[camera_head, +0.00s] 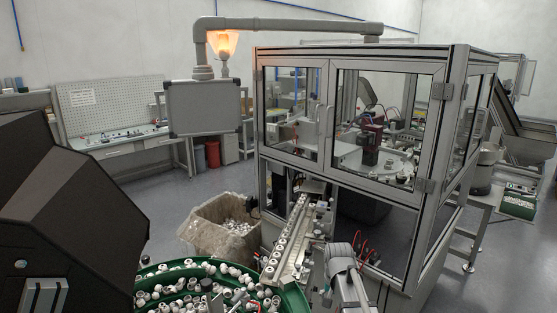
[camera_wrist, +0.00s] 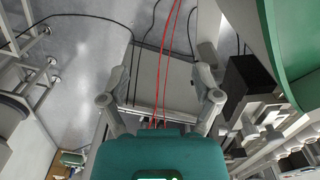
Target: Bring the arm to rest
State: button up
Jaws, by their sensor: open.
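My gripper (camera_wrist: 160,76) shows in the wrist view with its two grey fingers spread wide apart and its green body at the bottom edge. Nothing is held between the fingers. Red cables (camera_wrist: 163,60) show in the gap between them, in front of a grey panel and the floor; I cannot tell how far away they are. In the head view I cannot make out the gripper with certainty.
A green bowl (camera_head: 297,297) of white caps and a feed track (camera_head: 287,238) lie at the front. A glazed machine cabinet (camera_head: 451,150) stands behind. A bin (camera_head: 213,238) stands left of it. The floor (camera_head: 160,205) at left is clear.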

jog(key=s+f+n+b, duration=0.4)
jog(key=s+f+b, duration=0.2)
jog(key=s, duration=0.6)
jog(key=shift+s+f, duration=0.3)
jog(key=shift+f, duration=0.6)
jog(key=shift+w, duration=0.1)
